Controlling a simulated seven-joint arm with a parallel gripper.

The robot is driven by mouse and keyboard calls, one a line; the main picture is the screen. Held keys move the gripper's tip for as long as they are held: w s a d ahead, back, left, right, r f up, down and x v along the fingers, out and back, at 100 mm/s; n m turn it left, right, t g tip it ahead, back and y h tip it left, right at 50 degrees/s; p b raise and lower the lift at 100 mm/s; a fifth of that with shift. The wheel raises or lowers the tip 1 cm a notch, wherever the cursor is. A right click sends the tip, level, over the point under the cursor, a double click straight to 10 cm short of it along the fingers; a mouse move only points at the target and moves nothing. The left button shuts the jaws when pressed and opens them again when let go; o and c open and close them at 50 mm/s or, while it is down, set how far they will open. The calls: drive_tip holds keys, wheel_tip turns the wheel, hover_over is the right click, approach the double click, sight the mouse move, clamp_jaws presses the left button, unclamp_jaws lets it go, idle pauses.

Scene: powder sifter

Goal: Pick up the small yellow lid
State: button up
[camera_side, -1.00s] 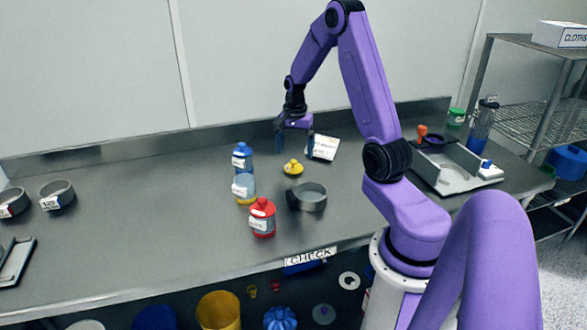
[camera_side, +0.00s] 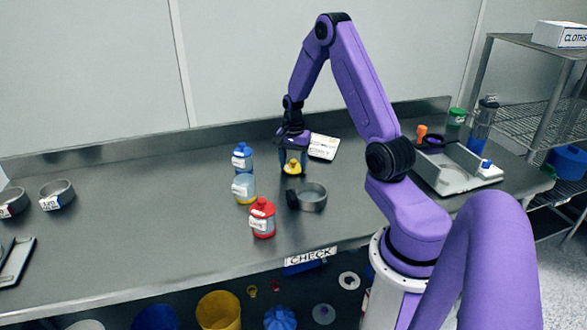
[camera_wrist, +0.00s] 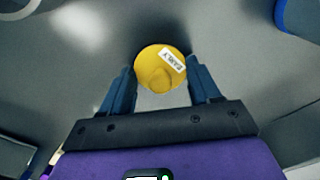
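The small yellow lid (camera_side: 293,168) lies on the grey bench, behind the dark ring-shaped sieve. In the wrist view the lid (camera_wrist: 160,66) is round, with a knob and a white label. My gripper (camera_side: 292,156) points down at the lid from just behind it in the side view. In the wrist view its two blue fingers (camera_wrist: 162,88) are apart, one on each side of the lid's near part. The fingers look open; I cannot tell if either touches the rim.
A red-capped jar (camera_side: 263,220), a blue-capped bottle (camera_side: 242,158) and a dark ring sieve (camera_side: 312,198) stand nearby. A white card (camera_side: 323,147) lies right of my gripper. A grey tray (camera_side: 455,170) stands further right. The bench's left middle is clear.

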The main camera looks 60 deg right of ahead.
drive_tip(key=shift+r, duration=0.15)
drive_tip(key=shift+c, duration=0.4)
drive_tip(key=shift+r, duration=0.65)
drive_tip(key=s+a+r, duration=0.8)
drive_tip(key=s+r, duration=0.3)
drive_tip(key=w+a+n, duration=0.5)
drive_tip(key=w, duration=0.3)
drive_tip(key=w+a+n, duration=0.4)
drive_tip(key=w+a, duration=0.1)
drive_tip(key=w, duration=0.4)
drive_tip(key=shift+s+a+f, duration=0.1)
drive_tip(key=shift+s+f, duration=0.05)
drive_tip(key=shift+f, duration=1.2)
drive_tip(key=shift+s+a+f, duration=0.1)
drive_tip(key=shift+f, duration=1.25)
drive_tip(key=shift+f, duration=0.2)
